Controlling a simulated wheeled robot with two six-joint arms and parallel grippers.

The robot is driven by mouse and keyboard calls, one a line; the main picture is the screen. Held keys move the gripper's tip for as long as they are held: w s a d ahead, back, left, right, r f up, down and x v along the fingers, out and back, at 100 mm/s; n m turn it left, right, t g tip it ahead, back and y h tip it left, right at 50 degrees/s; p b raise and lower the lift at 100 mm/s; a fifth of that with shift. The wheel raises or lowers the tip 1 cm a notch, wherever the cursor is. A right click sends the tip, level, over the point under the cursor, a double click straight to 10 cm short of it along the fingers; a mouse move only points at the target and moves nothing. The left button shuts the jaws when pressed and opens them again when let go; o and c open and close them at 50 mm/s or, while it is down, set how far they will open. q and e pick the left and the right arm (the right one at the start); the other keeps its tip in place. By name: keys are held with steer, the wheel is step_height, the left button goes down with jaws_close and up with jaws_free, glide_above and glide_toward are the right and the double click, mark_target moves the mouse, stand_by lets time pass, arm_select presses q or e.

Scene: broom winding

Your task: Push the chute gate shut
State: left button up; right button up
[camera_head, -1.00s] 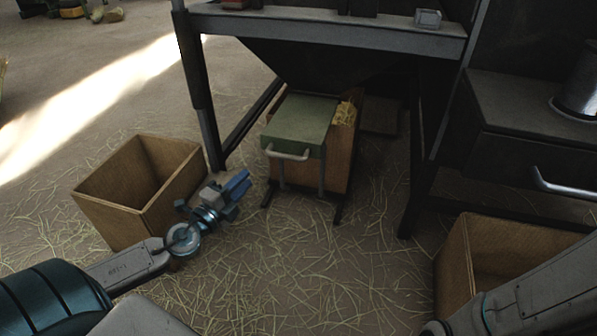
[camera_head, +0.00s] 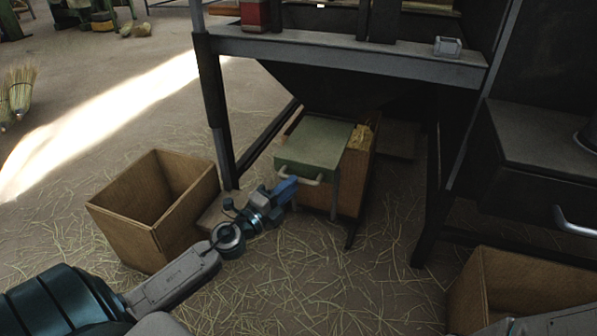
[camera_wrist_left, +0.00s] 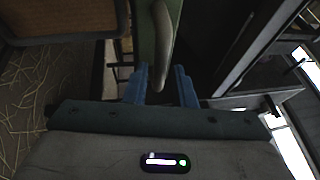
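The chute gate (camera_head: 314,147) is a green panel under the dark hopper. It stands out over a wooden box (camera_head: 357,180) that holds straw. A pale bar handle (camera_head: 298,174) is on its front edge. My left gripper (camera_head: 286,190) is just below and in front of this handle. In the left wrist view the blue fingers (camera_wrist_left: 161,88) are apart, with the handle (camera_wrist_left: 160,45) and the green gate edge (camera_wrist_left: 144,35) just ahead of them. I cannot tell whether they touch the handle. My right gripper is out of view.
An empty wooden crate (camera_head: 120,222) stands to the left of my left gripper. Another crate (camera_head: 483,285) is at lower right, by a dark cabinet with a metal handle (camera_head: 575,222). Dark frame legs (camera_head: 216,120) flank the gate. Straw litters the floor.

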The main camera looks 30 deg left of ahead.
arm_select(q)
steer(key=shift+p+x, duration=0.85)
steer(key=shift+x, duration=1)
jaws_close()
